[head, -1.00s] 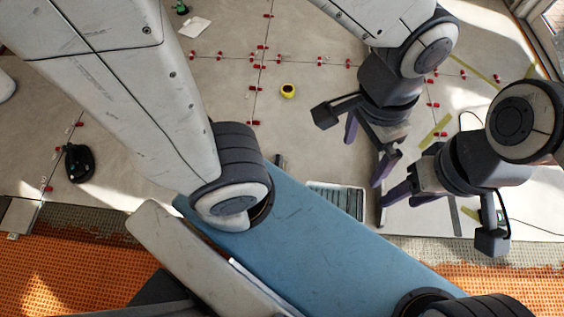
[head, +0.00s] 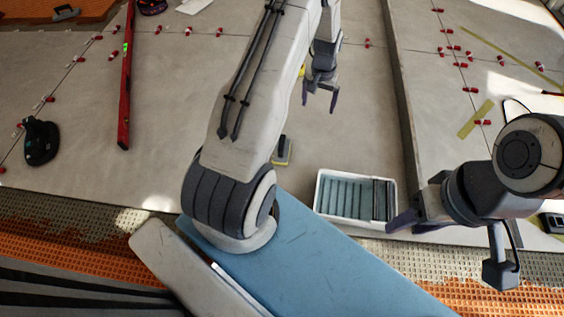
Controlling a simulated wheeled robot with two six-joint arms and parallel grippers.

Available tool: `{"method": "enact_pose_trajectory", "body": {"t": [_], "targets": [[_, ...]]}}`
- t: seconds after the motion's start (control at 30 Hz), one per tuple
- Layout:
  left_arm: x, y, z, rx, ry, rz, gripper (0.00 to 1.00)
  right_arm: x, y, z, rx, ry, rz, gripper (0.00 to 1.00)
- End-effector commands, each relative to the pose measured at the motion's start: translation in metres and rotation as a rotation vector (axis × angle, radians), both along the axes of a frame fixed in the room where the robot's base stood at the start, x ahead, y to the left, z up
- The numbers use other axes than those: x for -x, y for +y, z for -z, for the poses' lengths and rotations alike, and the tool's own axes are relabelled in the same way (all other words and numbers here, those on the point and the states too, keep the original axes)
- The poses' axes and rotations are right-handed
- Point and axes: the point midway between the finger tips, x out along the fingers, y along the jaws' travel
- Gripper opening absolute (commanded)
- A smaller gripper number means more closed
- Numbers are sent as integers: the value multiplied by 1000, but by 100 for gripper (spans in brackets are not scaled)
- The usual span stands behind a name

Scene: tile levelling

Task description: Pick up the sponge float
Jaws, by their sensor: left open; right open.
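A small object with a yellow base and dark top (head: 283,152), which looks like the sponge float, lies on the tiles just right of my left arm; the arm may cover part of it. My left gripper (head: 319,99) is open and empty, farther up the picture and apart from it. My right gripper (head: 404,212) is open at the right edge of a white wash tray (head: 333,219) with a ribbed inside. I cannot tell whether the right gripper touches the tray.
A red level (head: 125,90) and a black tool (head: 39,141) lie at the left. A long grey bar (head: 401,95) runs up the floor right of the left gripper. Red clips (head: 219,32) dot the tile joints. Tiles between level and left arm are clear.

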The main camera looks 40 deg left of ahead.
Motion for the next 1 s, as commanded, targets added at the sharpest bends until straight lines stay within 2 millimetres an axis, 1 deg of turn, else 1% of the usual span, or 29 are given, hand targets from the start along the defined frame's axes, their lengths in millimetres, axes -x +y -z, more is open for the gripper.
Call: {"method": "enact_pose_trajectory", "body": {"t": [0.03, 0.07, 0.1, 0.2, 0.3, 0.4, 0.5, 0.63, 0.8, 1.0], "targets": [[4, 25, 62, 0, 10, -50, 100, 0, 0, 39, 0, 0, 0, 50], [6, 37, 83, 0, 11, -73, 100, 0, 0, 49, 0, 0, 0, 50], [8, 52, 109, 0, 12, -102, 100, 0, 0, 61, 0, 0, 0, 50], [18, 84, 164, -3, 15, -165, 100, 0, 0, 85, 0, 0, 0, 50], [27, 106, 203, -4, 16, -210, 100, 0, 0, 101, 0, 0, 0, 50], [34, 118, 224, -5, 15, -238, 100, 0, 0, 109, 0, 0, 0, 50], [37, 123, 237, -5, 17, -249, 100, 0, 0, 113, 0, 0, 0, 50], [37, 124, 252, -5, 17, -251, 100, 0, 0, 122, 0, 0, 0, 50], [37, 124, 279, -4, 17, -250, 100, 0, 0, 138, 0, 0, 0, 50], [37, 123, 290, -4, 16, -249, 100, 0, 0, 145, 0, 0, 0, 50]]}}
